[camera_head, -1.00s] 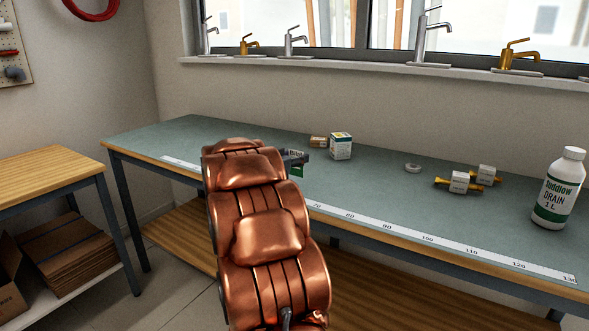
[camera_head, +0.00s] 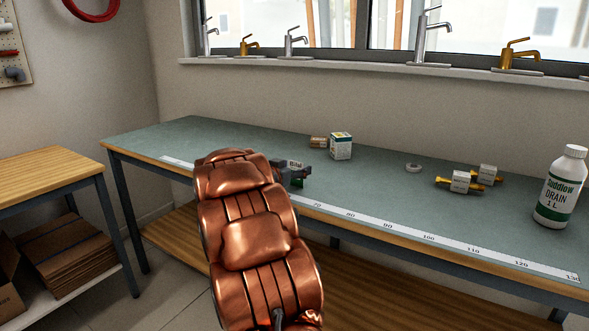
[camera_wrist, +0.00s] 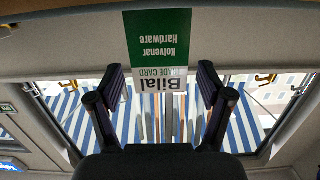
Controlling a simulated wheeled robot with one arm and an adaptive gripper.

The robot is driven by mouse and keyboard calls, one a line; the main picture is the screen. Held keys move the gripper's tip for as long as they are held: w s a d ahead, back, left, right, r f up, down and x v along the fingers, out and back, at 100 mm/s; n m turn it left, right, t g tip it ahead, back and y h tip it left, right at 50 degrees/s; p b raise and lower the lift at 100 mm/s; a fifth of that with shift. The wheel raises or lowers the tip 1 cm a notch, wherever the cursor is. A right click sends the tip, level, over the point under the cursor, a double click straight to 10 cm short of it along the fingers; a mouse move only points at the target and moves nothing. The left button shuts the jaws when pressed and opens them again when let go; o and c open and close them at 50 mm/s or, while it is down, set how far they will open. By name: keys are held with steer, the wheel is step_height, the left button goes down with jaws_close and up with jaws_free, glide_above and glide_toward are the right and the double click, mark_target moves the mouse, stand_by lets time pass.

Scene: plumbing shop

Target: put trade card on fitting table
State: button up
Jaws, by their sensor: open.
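The trade card (camera_wrist: 160,35), green and white with "Bilal" and "Kolvenar Hardware" on it, shows upside down in the wrist view. It faces the camera, between the two dark fingers of my gripper (camera_wrist: 160,78), with a visible gap on each side. My gripper is open. What supports the card is hidden. A wood-topped table (camera_head: 45,178) stands at the left; no label tells which is the fitting table.
Taps line the windowsill (camera_head: 330,61). The left table's top is clear.

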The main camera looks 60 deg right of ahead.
steer(key=shift+r, duration=0.1)
steer(key=shift+a+r, duration=0.1)
steer(key=shift+a, duration=0.05)
steer(key=a+r+p, duration=0.1)
steer(key=a, duration=1)
steer(key=shift+s+a+r, duration=0.2)
steer(key=shift+s+a, duration=0.1)
steer(key=shift+a, duration=0.05)
steer(key=shift+w, duration=0.1)
